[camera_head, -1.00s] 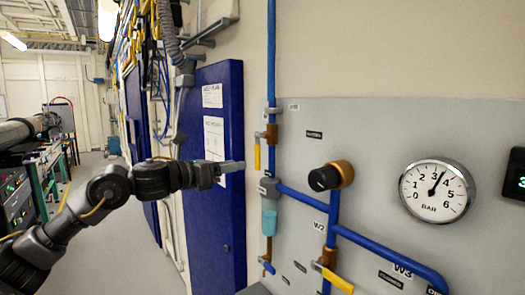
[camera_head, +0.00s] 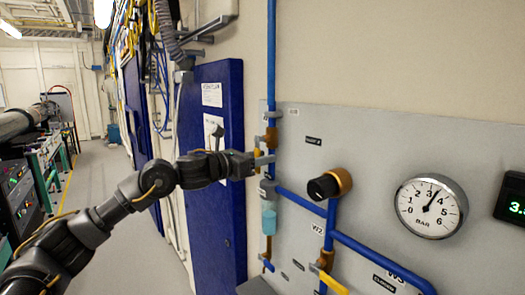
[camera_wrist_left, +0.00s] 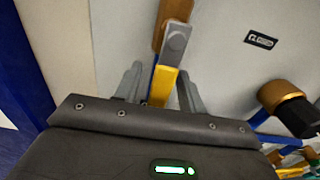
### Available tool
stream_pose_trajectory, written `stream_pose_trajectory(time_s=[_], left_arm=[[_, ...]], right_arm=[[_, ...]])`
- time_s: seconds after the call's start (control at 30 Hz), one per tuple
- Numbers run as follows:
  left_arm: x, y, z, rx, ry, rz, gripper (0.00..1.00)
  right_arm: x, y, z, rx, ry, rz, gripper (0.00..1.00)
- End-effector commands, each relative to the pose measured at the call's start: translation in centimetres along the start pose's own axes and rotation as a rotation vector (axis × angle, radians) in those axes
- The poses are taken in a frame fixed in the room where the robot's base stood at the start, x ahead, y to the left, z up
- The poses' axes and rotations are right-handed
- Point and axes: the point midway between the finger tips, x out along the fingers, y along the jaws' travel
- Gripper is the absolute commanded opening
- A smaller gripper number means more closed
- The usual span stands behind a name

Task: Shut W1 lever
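The yellow lever (camera_head: 257,154) hangs down beside the upper brass valve (camera_head: 271,137) on the vertical blue pipe. My left gripper (camera_head: 268,160) is at the lever and hides part of it in the head view. In the left wrist view the lever (camera_wrist_left: 163,86) and its grey hub show between the two spread fingers of the gripper (camera_wrist_left: 160,88). There is a gap on the right side; whether the left finger touches the lever is hard to tell. The small label beside the valve is too small to read. My right gripper is not in view.
A black knob (camera_head: 323,187) on a brass body, a pressure gauge (camera_head: 431,207) and a lower yellow lever (camera_head: 333,283) are on the grey panel. A clear blue filter bowl (camera_head: 269,218) hangs just below my gripper. A blue door (camera_head: 222,130) stands left of the panel.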

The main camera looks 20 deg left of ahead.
Motion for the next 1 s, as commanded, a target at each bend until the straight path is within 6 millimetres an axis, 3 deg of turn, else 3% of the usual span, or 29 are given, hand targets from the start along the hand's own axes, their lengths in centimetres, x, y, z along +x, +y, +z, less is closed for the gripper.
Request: stream_pose_trajectory(time_s=[0.4, 0.7, 1.0], left_arm=[[0.80, -0.01, -0.12, 0.000, 0.001, 0.000, 0.39], [0.76, 0.01, -0.08, 0.000, 0.001, 0.001, 0.00], [0.76, 0.00, -0.07, -0.004, 0.000, 0.001, 0.00]], right_arm=[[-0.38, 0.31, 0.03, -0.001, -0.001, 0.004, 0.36], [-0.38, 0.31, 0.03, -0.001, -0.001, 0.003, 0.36], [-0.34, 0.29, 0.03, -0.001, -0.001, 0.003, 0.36]])
